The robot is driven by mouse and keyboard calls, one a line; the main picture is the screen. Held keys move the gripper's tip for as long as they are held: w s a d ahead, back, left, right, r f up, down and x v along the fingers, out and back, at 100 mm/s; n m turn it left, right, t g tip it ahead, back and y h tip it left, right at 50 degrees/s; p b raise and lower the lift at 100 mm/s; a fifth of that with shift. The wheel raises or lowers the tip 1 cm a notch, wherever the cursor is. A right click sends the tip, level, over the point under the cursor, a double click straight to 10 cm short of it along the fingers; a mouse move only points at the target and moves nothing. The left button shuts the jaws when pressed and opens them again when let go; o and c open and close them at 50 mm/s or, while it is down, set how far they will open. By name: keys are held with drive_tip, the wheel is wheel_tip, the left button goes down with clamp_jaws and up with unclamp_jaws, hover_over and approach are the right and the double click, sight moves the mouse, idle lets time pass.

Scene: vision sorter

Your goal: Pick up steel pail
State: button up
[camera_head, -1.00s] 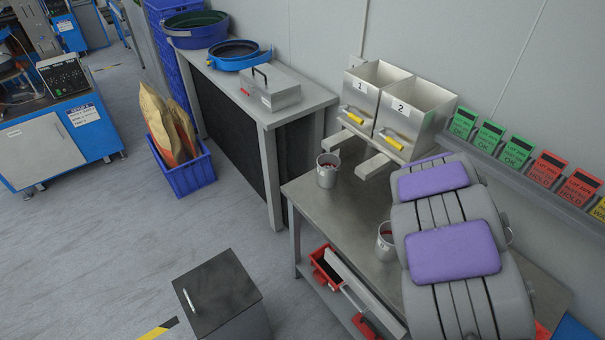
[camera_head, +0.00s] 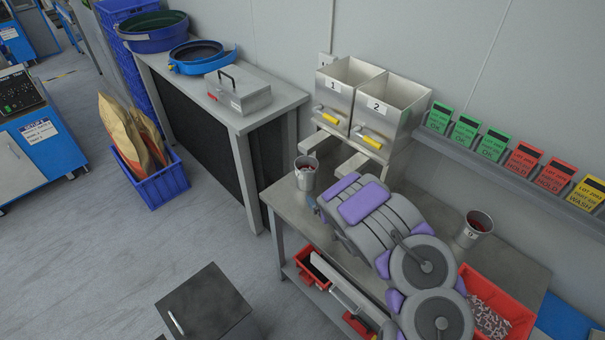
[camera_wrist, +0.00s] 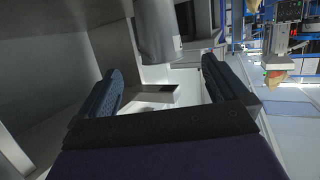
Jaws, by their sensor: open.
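A second steel pail (camera_head: 474,229) stands on the right, behind my arm. In the head view my arm reaches toward the left pail, and my gripper is mostly hidden behind the arm. In the wrist view my gripper (camera_wrist: 161,68) is open, with two dark ribbed fingers spread apart. A grey cylindrical pail (camera_wrist: 157,30) shows ahead, between and beyond the fingertips. Nothing is held.
Two steel hoppers (camera_head: 366,97), numbered 1 and 2, stand behind the left pail. A red bin (camera_head: 510,297) of small parts is at the bench's right. A side table (camera_head: 285,98) with a toolbox (camera_head: 238,92) is to the left. A dark-topped cabinet (camera_head: 207,305) stands in front.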

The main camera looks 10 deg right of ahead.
sight(310, 177)
drive_tip(key=b+x, duration=0.2)
drive_tip(key=x, duration=0.9)
drive_tip(key=shift+d+f, duration=0.15)
drive_tip(key=shift+w+b, duration=0.3)
drive_tip(key=shift+w, duration=0.25)
drive_tip(key=shift+r+b+x, duration=0.2)
drive_tip(key=shift+b+x, duration=0.1)
drive_tip(key=shift+x, duration=0.65)
drive_tip(key=shift+r+b+x, duration=0.25)
drive_tip(key=shift+b+x, duration=0.05)
drive_tip(key=shift+x, duration=0.65)
drive_tip(key=shift+w+f, duration=0.2)
drive_tip(key=shift+w, duration=0.2)
drive_tip(key=shift+r, duration=0.1)
drive_tip(key=shift+r, duration=0.1)
drive_tip(key=c, duration=1.6)
